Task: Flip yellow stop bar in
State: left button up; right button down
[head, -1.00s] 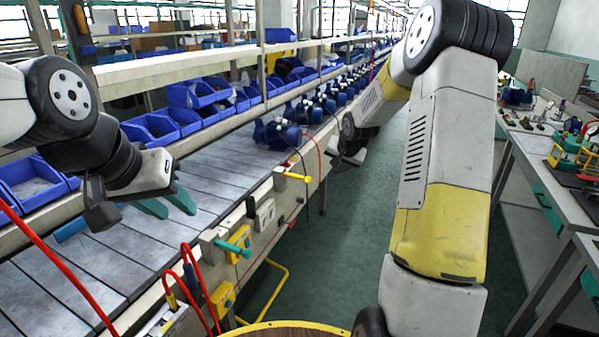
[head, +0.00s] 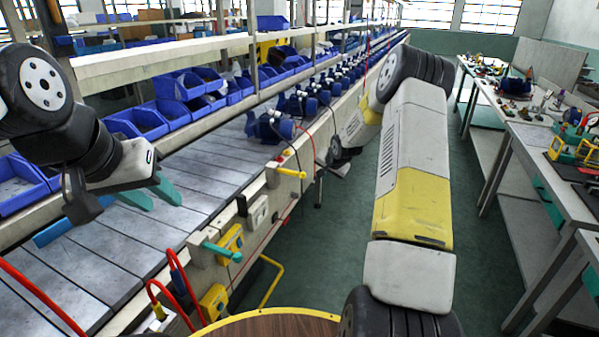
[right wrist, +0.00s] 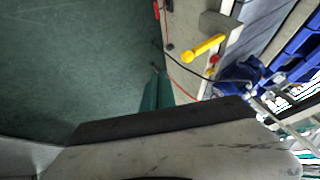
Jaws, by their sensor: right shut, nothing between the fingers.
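The yellow stop bar (head: 290,172) sticks out to the right from a bracket on the conveyor's side rail, over the aisle side. It also shows in the right wrist view (right wrist: 203,47), pointing down-left from its grey mount. My right gripper (right wrist: 157,92) is shut and empty, its teal fingers showing at the floor side of the rail, apart from the bar. In the head view its fingers are small and partly hidden by my wrist. My left gripper (head: 151,196) hangs over the belt at the left, its teal fingers apart, with nothing seen between them.
Blue pumps (head: 272,127) stand in a row on the conveyor (head: 150,228), the nearest just behind the stop bar. A teal lever (head: 222,250) and red hoses (head: 183,285) are on the near rail. A workbench (head: 540,135) stands at the right. The aisle floor between is clear.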

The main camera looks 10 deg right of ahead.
aim_at(285, 173)
jog(key=w+a+f, duration=0.3)
jog(key=w+f, duration=0.3)
jog(key=w, duration=0.2)
jog(key=shift+w+a, duration=0.15)
jog(key=shift+w, duration=0.05)
jog(key=w+a, duration=0.3)
jog(key=a, duration=0.2)
jog(key=w+a, duration=0.2)
jog(key=a, duration=0.1)
jog(key=shift+w+a, duration=0.1)
jog(key=shift+w, duration=0.2)
jog(key=shift+w+a, duration=0.15)
jog(key=shift+a, duration=0.15)
